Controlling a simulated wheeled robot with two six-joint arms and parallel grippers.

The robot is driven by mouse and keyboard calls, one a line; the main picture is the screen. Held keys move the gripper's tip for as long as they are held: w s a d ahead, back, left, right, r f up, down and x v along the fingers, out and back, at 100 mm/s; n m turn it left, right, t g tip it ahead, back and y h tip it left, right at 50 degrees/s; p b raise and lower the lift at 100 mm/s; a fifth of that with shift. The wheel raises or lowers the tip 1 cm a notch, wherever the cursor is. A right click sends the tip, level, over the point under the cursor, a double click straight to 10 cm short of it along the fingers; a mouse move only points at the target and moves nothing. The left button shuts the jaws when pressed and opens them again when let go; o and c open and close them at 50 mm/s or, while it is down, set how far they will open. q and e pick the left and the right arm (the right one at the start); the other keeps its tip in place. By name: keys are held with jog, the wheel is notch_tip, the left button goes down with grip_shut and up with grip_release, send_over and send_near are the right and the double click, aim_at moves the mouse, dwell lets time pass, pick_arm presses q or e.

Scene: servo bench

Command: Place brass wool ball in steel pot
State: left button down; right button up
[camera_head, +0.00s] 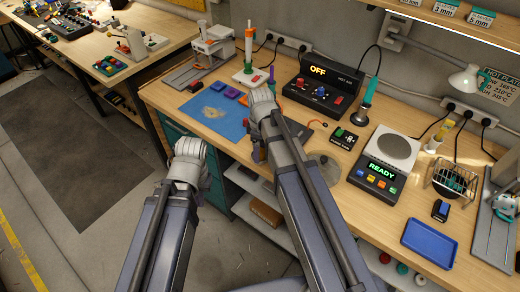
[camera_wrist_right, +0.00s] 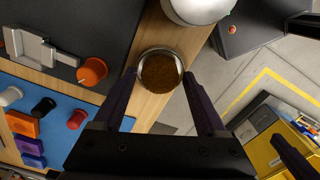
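In the right wrist view, a round steel rim (camera_wrist_right: 143,56) holds a brown, rough-textured mass (camera_wrist_right: 160,73) that looks like the brass wool. Whether that rim is the steel pot I cannot tell. My left arm ends over the floor beside the bench. Its fingers are hidden there.
A blue mat (camera_head: 216,122) with small coloured trays lies left of my right arm. A station reading OFF (camera_head: 318,88), a soldering iron, a scale reading READY (camera_head: 388,160), a wire basket (camera_head: 452,182) and a blue tray (camera_head: 429,242) stand behind and right.

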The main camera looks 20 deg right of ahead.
jog(key=shift+o, duration=0.7)
jog(key=shift+r, duration=0.1)
notch_tip(320, 180, up, 12)
jog(key=p, duration=1.3)
jog(key=s+a+m+h, duration=0.1)
jog(key=s+a+m, duration=0.7)
jog(key=s, duration=0.6)
jog(key=shift+s+a+r+b, duration=0.2)
jog(key=shift+a+b, duration=0.15)
jog(key=shift+a, duration=0.9)
